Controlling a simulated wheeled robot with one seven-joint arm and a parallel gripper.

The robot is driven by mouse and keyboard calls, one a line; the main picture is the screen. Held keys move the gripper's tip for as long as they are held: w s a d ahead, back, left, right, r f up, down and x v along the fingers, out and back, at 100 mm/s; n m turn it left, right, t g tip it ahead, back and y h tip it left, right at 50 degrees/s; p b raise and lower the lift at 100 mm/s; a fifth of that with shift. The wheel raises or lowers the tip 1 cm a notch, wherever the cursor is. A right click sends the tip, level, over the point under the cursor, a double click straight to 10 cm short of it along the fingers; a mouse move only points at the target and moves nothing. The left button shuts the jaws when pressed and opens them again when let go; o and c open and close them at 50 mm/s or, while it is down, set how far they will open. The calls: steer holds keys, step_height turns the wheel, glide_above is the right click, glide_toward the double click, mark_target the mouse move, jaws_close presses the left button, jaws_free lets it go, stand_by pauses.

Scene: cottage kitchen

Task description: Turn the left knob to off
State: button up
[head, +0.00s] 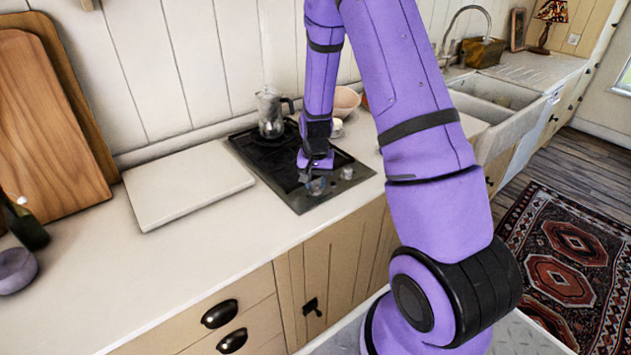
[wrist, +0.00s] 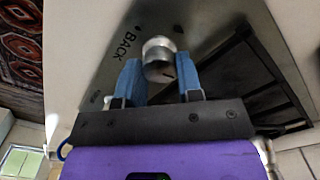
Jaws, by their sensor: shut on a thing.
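The left knob (wrist: 158,58) is a round silver knob on the hob's metal control strip. In the wrist view it sits between the two blue fingers of my gripper (wrist: 160,78), which is shut on it. In the head view my gripper (head: 315,182) is down at the front of the hob, and largely hides this knob. The right knob (head: 347,173) stands free just to the right of it. The word BACK is printed on the strip beside the held knob in the wrist view. I cannot tell which setting the knob points to.
The black hob (head: 255,152) is set in the white counter (head: 120,275). A moka pot (head: 270,112) stands at its back, with a pink bowl (head: 345,101) behind my arm. A pale board (head: 185,183) lies left of the hob. Wooden cutting boards (head: 45,110) lean against the wall.

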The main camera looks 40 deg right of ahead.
steer(key=shift+m, duration=1)
steer(key=o, duration=0.9)
